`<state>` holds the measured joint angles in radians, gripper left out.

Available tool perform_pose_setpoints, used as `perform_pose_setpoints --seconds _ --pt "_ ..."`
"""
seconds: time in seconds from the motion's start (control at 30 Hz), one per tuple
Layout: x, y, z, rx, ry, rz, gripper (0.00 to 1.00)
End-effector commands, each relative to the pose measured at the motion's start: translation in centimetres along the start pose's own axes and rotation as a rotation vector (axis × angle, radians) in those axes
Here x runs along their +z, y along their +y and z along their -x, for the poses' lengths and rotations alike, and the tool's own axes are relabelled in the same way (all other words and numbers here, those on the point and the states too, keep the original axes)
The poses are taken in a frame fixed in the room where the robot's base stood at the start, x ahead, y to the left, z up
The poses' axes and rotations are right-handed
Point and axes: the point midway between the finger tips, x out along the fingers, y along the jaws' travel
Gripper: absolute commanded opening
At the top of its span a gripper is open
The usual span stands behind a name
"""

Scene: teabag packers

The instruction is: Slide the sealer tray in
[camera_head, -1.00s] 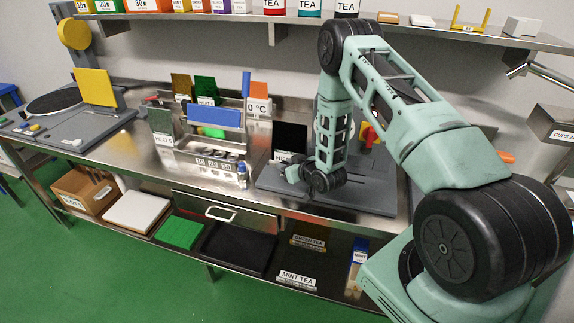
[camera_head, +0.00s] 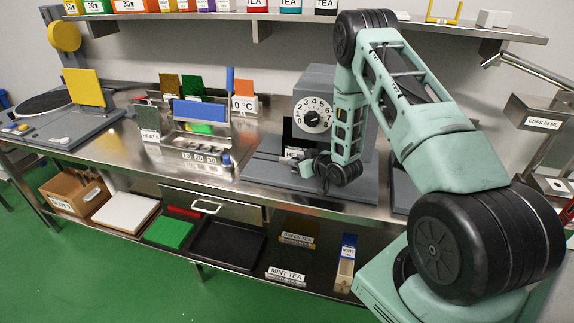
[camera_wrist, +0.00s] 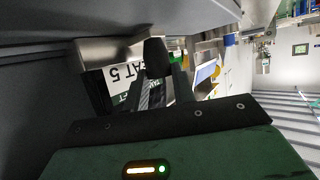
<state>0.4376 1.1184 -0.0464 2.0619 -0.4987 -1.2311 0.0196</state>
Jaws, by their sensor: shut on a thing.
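The sealer is a grey machine with a numbered dial (camera_head: 312,118) and a flat grey base (camera_head: 262,174) on the steel counter. My gripper (camera_head: 303,169) is low over this base, in front of the dial. In the wrist view its fingers (camera_wrist: 163,88) are shut at a small dark block, seemingly a handle.
A steel rack with a blue bar (camera_head: 199,112) and cards stands left of the sealer. A shelf (camera_head: 310,15) with tea boxes runs above. Below the counter are a black tray (camera_head: 228,247), a green board (camera_head: 168,233) and a cardboard box (camera_head: 75,193). Bare counter lies in front of the rack.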

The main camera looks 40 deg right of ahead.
Motion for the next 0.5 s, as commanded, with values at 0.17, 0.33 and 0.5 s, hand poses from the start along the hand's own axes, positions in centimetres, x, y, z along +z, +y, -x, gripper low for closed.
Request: perform_pose_setpoints --seconds 0.17,0.33,0.5 --pt "1.1 1.9 2.3 0.002 0.0 -0.001 0.0" --pt "1.7 3.2 4.0 0.001 0.001 0.0 0.0" --pt "2.2 4.0 5.1 0.0 0.0 -0.001 0.0"
